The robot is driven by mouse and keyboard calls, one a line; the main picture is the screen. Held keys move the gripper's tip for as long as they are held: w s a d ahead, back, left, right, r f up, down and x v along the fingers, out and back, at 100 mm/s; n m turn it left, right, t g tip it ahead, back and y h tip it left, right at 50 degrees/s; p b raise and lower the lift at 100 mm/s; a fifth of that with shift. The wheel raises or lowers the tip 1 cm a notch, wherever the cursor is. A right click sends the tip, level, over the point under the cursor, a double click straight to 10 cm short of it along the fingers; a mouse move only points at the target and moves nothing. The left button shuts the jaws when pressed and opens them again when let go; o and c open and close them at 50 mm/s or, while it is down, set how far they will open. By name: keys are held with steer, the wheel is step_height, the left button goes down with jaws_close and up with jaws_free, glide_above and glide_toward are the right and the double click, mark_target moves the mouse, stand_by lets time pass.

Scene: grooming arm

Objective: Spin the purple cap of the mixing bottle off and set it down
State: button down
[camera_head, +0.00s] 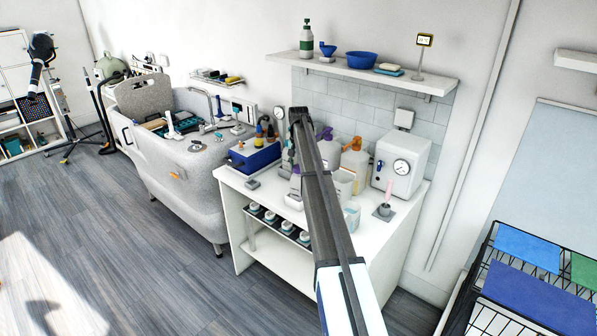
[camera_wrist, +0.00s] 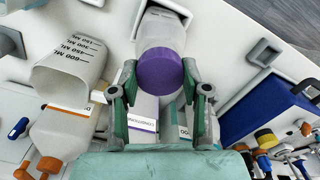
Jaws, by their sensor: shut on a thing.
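The mixing bottle (camera_wrist: 158,33) is clear and whitish, and it stands on the white counter in the wrist view. Its round purple cap (camera_wrist: 160,72) faces the camera. My gripper (camera_wrist: 159,76) has one green-grey finger on each side of the cap and is shut on it. The cap appears to be still at the bottle's mouth; I cannot tell how loose the thread is. In the head view my arm crosses the counter and hides much of the gripper and bottle.
A measuring beaker (camera_wrist: 72,68) and an orange-capped bottle (camera_wrist: 58,135) stand left in the wrist view. A blue box (camera_wrist: 262,108) with colored fittings is at right. The white counter (camera_head: 366,244) also carries pump bottles and a gauge box (camera_head: 401,160); a shelf (camera_head: 370,72) hangs above.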

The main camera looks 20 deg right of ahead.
steer(key=shift+f, duration=0.1)
stand_by(0.3)
steer(key=n, duration=0.4)
steer(key=shift+n, duration=0.3)
steer(key=n, duration=0.4)
steer(key=shift+n, duration=0.3)
steer(key=n, duration=0.4)
steer(key=shift+n, duration=0.3)
